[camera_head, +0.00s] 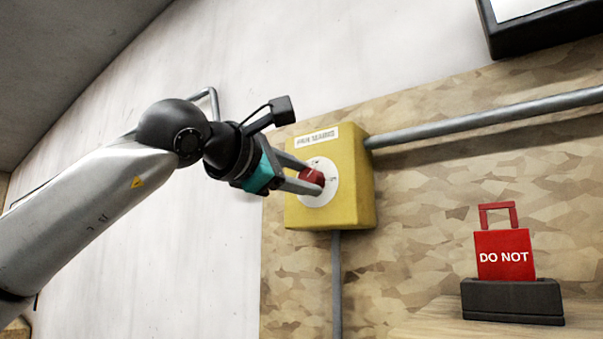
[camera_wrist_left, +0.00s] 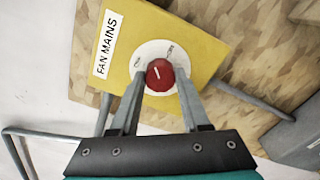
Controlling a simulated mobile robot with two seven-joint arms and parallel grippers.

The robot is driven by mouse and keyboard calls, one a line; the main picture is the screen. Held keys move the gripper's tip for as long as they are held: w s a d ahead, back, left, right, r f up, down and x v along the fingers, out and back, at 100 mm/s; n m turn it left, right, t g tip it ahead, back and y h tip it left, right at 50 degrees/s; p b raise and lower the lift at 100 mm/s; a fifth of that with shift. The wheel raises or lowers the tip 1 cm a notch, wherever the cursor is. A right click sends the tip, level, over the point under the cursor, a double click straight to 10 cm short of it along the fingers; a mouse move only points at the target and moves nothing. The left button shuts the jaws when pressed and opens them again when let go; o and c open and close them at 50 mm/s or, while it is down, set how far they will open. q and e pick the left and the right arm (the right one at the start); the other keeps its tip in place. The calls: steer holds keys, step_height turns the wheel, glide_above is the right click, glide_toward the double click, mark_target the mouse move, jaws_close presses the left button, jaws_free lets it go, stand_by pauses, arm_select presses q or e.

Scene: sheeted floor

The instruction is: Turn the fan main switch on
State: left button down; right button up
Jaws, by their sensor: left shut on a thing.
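The fan main switch is a yellow box (camera_head: 356,200) on the wall, with a white round dial plate (camera_head: 325,196) and a red knob (camera_head: 312,177). In the left wrist view the yellow box (camera_wrist_left: 200,50) carries a "FAN MAINS" label (camera_wrist_left: 108,43). The red knob (camera_wrist_left: 160,75) has a white line mark, tilted in that view, on the white plate (camera_wrist_left: 150,50). My left gripper (camera_head: 308,183) has its two fingers on either side of the knob, shut on it; they also show in the left wrist view (camera_wrist_left: 160,88). My right gripper is not in view.
A grey pipe (camera_head: 490,117) runs right from the box, and another (camera_head: 336,280) runs down. A red "DO NOT" tag (camera_head: 504,254) stands in a black holder (camera_head: 512,301) on a wooden ledge at lower right. A dark-framed panel (camera_head: 540,28) hangs at upper right.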

arm_select(q)
steer(key=m+p, duration=0.1)
steer(key=m, duration=0.4)
steer(key=shift+m+p, duration=0.3)
steer(key=shift+m, duration=1.4)
steer(key=shift+f, duration=0.1)
steer(key=shift+c, duration=1.9)
jaws_free()
steer(key=b+v, duration=0.4)
steer(key=v, duration=1.1)
steer(key=shift+b, duration=0.35)
steer(key=shift+s, duration=0.1)
